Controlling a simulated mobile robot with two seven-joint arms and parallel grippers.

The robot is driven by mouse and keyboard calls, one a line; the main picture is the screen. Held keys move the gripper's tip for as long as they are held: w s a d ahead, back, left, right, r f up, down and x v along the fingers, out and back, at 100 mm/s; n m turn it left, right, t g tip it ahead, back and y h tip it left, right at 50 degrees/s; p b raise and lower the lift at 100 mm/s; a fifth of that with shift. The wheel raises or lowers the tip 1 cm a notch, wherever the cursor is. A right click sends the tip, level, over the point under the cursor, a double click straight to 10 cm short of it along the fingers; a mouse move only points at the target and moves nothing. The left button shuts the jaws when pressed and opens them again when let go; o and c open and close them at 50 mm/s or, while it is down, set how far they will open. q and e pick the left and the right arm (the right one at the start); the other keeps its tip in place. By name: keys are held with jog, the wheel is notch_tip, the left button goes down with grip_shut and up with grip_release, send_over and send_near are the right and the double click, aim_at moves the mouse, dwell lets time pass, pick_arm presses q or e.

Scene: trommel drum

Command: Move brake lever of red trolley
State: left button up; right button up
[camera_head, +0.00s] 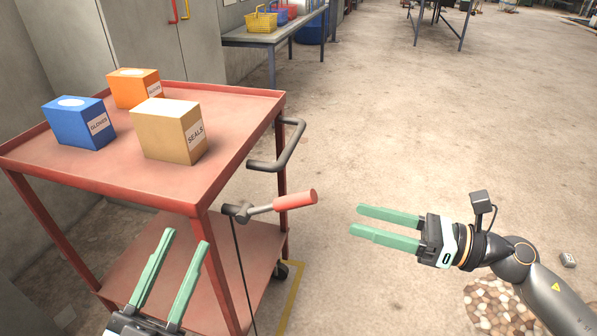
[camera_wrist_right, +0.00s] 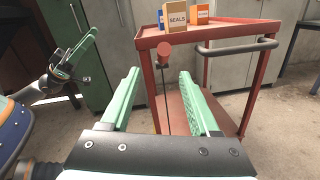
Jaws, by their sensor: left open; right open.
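The red trolley (camera_head: 215,165) stands at the left in the head view, with a dark push handle (camera_head: 284,150) on its right side. Its brake lever (camera_head: 295,200) has a red grip on a grey metal arm and sticks out to the right from the front post. My right gripper (camera_head: 357,220) is open and empty, right of the lever grip and apart from it, fingers pointing at it. In the right wrist view the lever's red end (camera_wrist_right: 165,53) shows beyond and between the fingers. My left gripper (camera_head: 188,238) is open and empty in front of the trolley, left of the lever.
Blue (camera_head: 79,122), orange (camera_head: 134,88) and tan "SEALS" (camera_head: 170,130) boxes stand on the trolley top. A dark cable hangs below the lever. A bench with a yellow basket (camera_head: 261,22) stands behind. The floor at the right is mostly clear.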

aim_at(300, 200)
jog(key=shift+n, duration=0.3)
jog(key=x, duration=0.3)
jog(key=p+x, duration=0.1)
jog(key=x, duration=0.7)
jog(key=shift+w+d, duration=0.1)
jog(key=shift+w, duration=0.2)
pick_arm(q)
notch_tip(300, 200, down, 8)
jog(key=w+n+g+y, duration=0.2)
jog(key=n+y, duration=0.1)
jog(key=shift+w+a+r+g+y, duration=0.2)
jog(key=shift+w+a+g+y, duration=0.15)
jog(key=shift+a+g, duration=0.1)
pick_arm(e)
jog(key=shift+w+a+f, duration=0.1)
jog(key=shift+w+a, duration=0.15)
jog(key=shift+a, duration=0.35)
jog(key=shift+c, duration=0.3)
grip_shut()
